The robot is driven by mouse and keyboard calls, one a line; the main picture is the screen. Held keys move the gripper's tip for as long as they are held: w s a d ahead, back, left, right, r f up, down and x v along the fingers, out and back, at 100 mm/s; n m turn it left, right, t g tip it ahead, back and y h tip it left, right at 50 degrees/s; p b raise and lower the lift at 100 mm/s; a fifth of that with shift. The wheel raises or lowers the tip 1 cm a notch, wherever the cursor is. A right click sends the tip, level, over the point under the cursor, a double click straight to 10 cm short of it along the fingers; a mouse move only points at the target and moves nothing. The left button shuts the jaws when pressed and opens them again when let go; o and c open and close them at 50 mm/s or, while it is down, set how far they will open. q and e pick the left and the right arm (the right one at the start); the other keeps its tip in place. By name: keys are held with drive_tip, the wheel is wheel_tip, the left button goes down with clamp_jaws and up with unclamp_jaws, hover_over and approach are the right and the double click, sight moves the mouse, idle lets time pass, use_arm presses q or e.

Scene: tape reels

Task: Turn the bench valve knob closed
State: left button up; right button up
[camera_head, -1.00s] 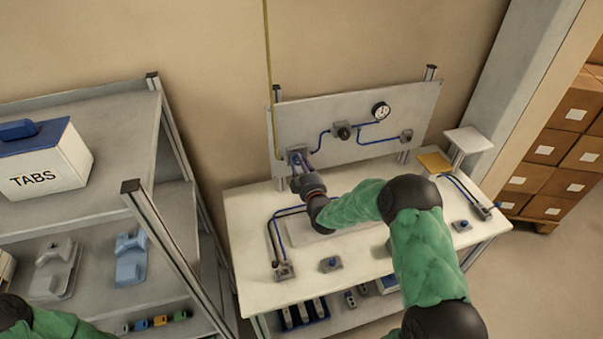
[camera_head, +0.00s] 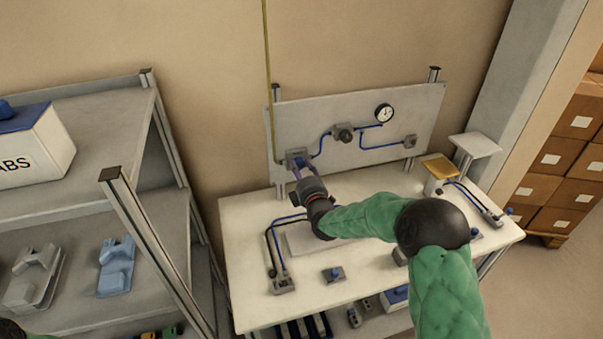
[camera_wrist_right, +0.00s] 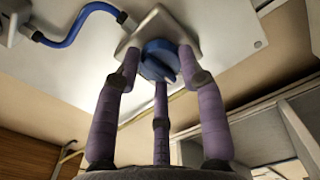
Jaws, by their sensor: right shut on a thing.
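The blue valve knob (camera_wrist_right: 158,62) sits on a square grey plate (camera_wrist_right: 183,18) on the panel in the right wrist view. In the head view the knob (camera_head: 299,162) shows small at the panel's lower left, partly covered by my fingers. My right gripper (camera_head: 299,171) reaches it from the front. In the right wrist view its purple fingers (camera_wrist_right: 158,70) are closed around the knob, with fingertips at its sides.
The white bench (camera_head: 245,225) holds small fittings, including one with a blue top (camera_head: 333,274). A grey shelf (camera_head: 95,115) stands at left; boxes (camera_head: 575,125) are stacked at right.

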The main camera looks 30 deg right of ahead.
drive_tip(key=shift+w+a+r, duration=0.1)
drive_tip(key=shift+r, duration=0.15)
drive_tip(key=o, duration=1.1)
drive_tip(key=shift+w+a+f, duration=0.1)
drive_tip(key=shift+o, duration=0.2)
drive_tip(key=shift+f, duration=0.1)
drive_tip(key=shift+s, duration=0.3)
drive_tip(key=v, duration=1.1)
drive_tip(key=shift+s, duration=0.25)
